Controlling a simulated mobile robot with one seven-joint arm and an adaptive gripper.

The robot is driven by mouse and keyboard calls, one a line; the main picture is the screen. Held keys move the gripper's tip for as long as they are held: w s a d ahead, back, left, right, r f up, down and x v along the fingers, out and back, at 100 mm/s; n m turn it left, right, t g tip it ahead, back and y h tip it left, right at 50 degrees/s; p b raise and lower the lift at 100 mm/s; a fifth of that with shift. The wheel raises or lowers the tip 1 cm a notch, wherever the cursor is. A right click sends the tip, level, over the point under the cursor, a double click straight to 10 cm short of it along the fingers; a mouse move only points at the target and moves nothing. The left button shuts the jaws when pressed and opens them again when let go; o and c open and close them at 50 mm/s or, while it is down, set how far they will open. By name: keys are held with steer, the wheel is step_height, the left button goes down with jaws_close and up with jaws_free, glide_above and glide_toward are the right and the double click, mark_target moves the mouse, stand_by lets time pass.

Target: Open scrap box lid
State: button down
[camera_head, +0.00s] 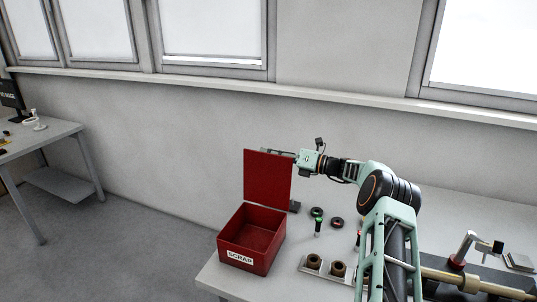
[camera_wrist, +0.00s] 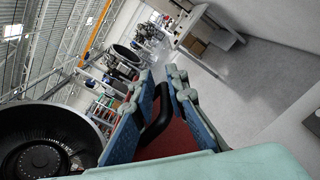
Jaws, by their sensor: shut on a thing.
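The red scrap box (camera_head: 235,252) stands at the table's left front corner, with a white SCRAP label on its front. Its lid (camera_head: 267,178) is raised about upright at the back edge, and the box inside looks empty. My gripper (camera_head: 283,152) is at the lid's upper right edge, partly hidden behind it. In the wrist view my gripper (camera_wrist: 162,90) is shut on the black lid handle (camera_wrist: 158,118), with the red lid surface (camera_wrist: 172,142) behind it.
A wall with windows is behind. Another table (camera_head: 50,138) stands far left.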

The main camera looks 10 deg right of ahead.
steer(key=shift+s+f, duration=0.2)
steer(key=shift+f, duration=0.75)
steer(key=c, duration=2)
jaws_free()
steer(key=shift+c, duration=0.2)
steer(key=shift+d, duration=0.1)
steer(key=r+v, duration=0.1)
steer(key=v, duration=1)
steer(key=shift+s+d, duration=0.25)
steer(key=shift+d, duration=0.1)
steer(key=shift+r, duration=0.2)
